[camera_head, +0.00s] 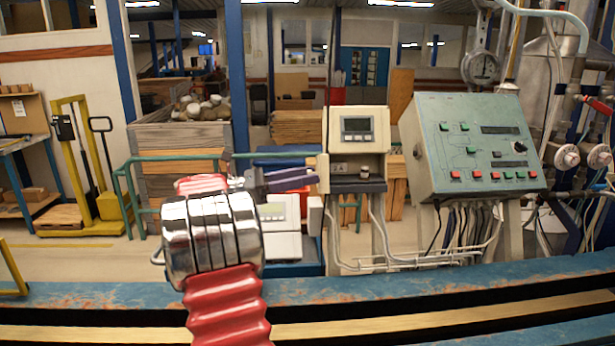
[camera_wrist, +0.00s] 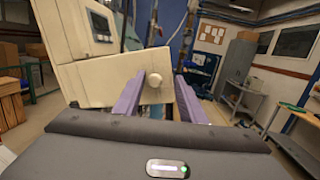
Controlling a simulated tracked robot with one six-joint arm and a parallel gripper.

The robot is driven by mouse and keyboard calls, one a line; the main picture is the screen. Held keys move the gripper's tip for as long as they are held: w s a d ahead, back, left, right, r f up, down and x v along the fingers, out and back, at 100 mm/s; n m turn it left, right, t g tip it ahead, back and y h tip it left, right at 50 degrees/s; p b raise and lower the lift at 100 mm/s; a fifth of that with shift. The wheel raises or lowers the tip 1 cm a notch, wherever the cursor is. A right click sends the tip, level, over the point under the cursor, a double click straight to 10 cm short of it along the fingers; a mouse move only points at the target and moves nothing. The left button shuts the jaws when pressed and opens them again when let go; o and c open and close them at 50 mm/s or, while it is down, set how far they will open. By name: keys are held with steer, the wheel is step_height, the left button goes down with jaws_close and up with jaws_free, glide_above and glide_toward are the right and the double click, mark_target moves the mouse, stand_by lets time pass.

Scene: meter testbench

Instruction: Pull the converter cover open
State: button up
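The converter (camera_head: 357,124) is a cream box with a small grey display, in the middle of the head view. Its lower compartment is exposed, with terminals inside. The cream cover (camera_head: 323,173) stands out from its left side, seen nearly edge-on. In the wrist view the cover (camera_wrist: 95,80) is a tilted panel with a round cream knob (camera_wrist: 154,82) near its right end. My gripper (camera_head: 290,180) has purple fingers pointing at the cover. In the wrist view the fingers (camera_wrist: 160,88) are apart, with the knob showing between them and a gap at its right.
A sloped green control panel (camera_head: 475,147) with buttons stands right of the converter. White pipes and cables hang below both. A blue bench rail (camera_head: 450,283) crosses the foreground. A white device (camera_head: 278,230) sits below my gripper. Pipes and valves (camera_head: 567,156) crowd the far right.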

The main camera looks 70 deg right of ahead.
steer(key=v, duration=1.2)
steer(key=shift+w+a, duration=0.2)
steer(key=shift+w, duration=0.1)
steer(key=shift+f, duration=0.1)
steer(key=a+f+m+t+y, duration=0.2)
steer(key=a+f+t, duration=0.3)
steer(key=a, duration=1.2)
steer(key=s+a+f+m+t+y, duration=0.1)
steer(key=a+f+t+y, duration=0.3)
steer(key=a+t, duration=0.6)
steer(key=s+a+f+m+t+y, duration=0.1)
steer(key=a+f+m+t+y, duration=0.2)
steer(key=a, duration=2.1)
step_height(320, 180, down, 4)
steer(key=t, duration=0.4)
steer(key=shift+a+y, duration=0.3)
steer(key=shift+a, duration=0.05)
